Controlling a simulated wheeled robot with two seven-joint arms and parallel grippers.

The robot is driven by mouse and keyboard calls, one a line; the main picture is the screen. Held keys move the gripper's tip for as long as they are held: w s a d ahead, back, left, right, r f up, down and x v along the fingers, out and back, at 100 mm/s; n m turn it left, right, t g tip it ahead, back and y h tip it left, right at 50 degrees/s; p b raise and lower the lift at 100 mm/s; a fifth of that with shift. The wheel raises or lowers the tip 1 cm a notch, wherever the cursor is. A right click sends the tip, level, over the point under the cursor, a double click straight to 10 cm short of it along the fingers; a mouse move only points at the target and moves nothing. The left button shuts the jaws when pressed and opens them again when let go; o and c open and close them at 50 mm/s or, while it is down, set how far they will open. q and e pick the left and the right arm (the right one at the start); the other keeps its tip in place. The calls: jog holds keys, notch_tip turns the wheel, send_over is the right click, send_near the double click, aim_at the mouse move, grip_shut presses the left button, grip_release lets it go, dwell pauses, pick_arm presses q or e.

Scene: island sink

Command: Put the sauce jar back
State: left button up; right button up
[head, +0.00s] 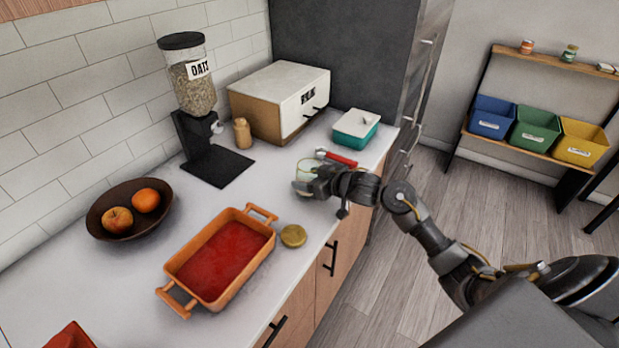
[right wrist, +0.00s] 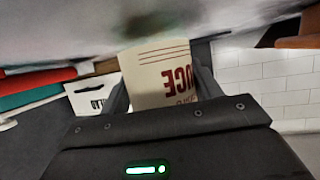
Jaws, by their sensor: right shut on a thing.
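The sauce jar shows in the right wrist view (right wrist: 160,78) as a pale cylinder with a label that reads in part "UCE", upside down in that picture. My right gripper (right wrist: 160,90) is shut on it, with a finger at each side. In the head view the right gripper (head: 306,184) is at the counter's right edge, and the jar (head: 305,169) is mostly hidden behind it. I cannot tell whether the jar touches the counter. A round gold lid (head: 293,236) lies on the counter beside the orange dish. My left gripper is not in view.
The orange baking dish (head: 253,258) holds red sauce. A teal-and-white box (head: 355,130), a red item (head: 340,158) and a bread box (head: 280,100) stand behind the gripper. An oats dispenser (head: 192,80) and a fruit bowl (head: 103,205) are at left. A shelf (head: 560,62) with bins stands far right.

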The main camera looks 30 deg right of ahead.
jog(key=o, duration=1.2)
jog(key=shift+f, duration=0.1)
jog(key=shift+o, duration=0.2)
jog(key=shift+r, duration=0.25)
jog(key=v, duration=1.2)
jog(key=shift+f, duration=0.1)
jog(key=shift+s, duration=0.1)
